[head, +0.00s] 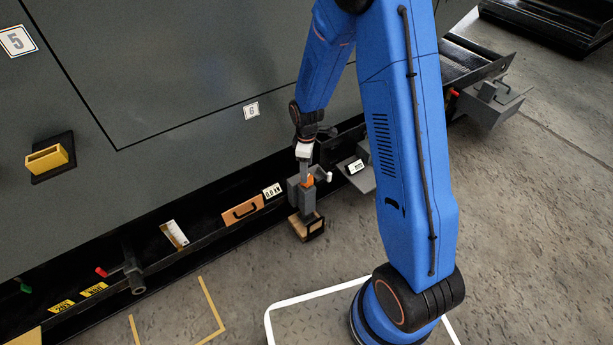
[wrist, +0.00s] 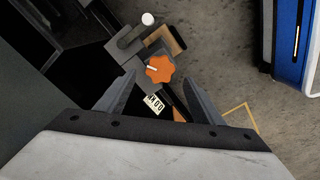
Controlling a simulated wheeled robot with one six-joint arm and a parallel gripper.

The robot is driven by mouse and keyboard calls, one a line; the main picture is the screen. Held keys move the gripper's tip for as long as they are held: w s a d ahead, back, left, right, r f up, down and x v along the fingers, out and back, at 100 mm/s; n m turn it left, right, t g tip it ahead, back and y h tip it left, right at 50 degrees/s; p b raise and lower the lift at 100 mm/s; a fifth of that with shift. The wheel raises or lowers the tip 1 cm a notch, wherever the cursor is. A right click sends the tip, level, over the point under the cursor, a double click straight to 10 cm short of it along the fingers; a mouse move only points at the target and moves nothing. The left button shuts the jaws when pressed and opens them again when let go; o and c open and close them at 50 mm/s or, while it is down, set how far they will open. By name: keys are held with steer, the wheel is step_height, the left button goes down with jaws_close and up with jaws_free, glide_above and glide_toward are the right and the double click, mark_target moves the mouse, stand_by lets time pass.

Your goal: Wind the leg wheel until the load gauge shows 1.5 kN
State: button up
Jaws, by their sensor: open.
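The leg wheel is an orange lobed knob (wrist: 159,68) with a white mark pointing left, on top of a grey leg housing (head: 294,192). The knob also shows small in the head view (head: 308,181), partly covered. My gripper (wrist: 160,80) is open, its fingertips on either side of the knob in the wrist view; I cannot tell whether they touch it. In the head view my gripper (head: 305,170) comes down from above. A small white display (head: 356,166) sits on a grey bracket right of the leg; its reading is too small to tell.
A white plate with dark characters (head: 271,191) is left of the leg; it also shows in the wrist view (wrist: 154,104). A wooden block (head: 299,225) is under the leg. A white-tipped handle (head: 327,176) sticks out right. The dark enclosure wall (head: 200,110) stands behind.

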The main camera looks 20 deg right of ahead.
steer(key=shift+f, duration=2.5)
steer(key=c, duration=1)
